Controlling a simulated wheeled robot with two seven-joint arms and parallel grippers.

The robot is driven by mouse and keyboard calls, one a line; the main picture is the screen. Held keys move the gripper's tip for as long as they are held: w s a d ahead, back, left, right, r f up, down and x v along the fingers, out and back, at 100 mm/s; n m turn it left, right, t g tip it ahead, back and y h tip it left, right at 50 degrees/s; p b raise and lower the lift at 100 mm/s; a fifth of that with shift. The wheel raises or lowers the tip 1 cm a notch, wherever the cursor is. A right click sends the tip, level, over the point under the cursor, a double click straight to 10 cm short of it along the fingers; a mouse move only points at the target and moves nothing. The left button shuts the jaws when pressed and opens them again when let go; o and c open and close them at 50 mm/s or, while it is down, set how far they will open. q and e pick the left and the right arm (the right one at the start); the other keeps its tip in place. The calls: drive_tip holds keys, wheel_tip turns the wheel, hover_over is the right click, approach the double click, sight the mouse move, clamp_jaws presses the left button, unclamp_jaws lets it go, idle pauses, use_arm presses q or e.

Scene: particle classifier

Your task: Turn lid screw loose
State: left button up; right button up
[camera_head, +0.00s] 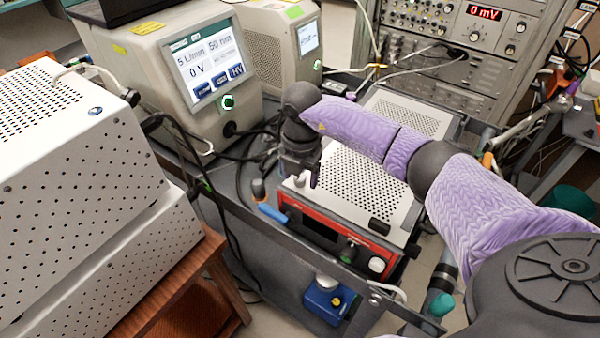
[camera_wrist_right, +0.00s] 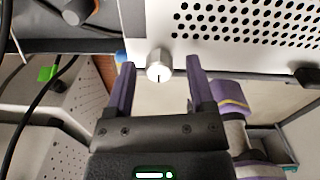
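In the right wrist view, a silver-white knob (camera_wrist_right: 159,65), which looks like the lid screw, stands at the edge of a white perforated lid (camera_wrist_right: 235,28). My right gripper (camera_wrist_right: 160,62) is open, with one purple finger on each side of the knob and a visible gap to both. In the head view, the right gripper (camera_head: 312,178) points down at the left corner of the perforated lid (camera_head: 365,188) of a red-fronted box (camera_head: 322,231). My left gripper is not in view.
A blue-handled tool (camera_head: 272,213) lies left of the red-fronted box. Two devices with screens (camera_head: 208,65) (camera_head: 308,38) stand behind, with black cables near the wrist. A large perforated white casing (camera_head: 95,180) fills the left. A rack (camera_head: 460,50) stands at the back right.

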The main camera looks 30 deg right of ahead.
clamp_jaws()
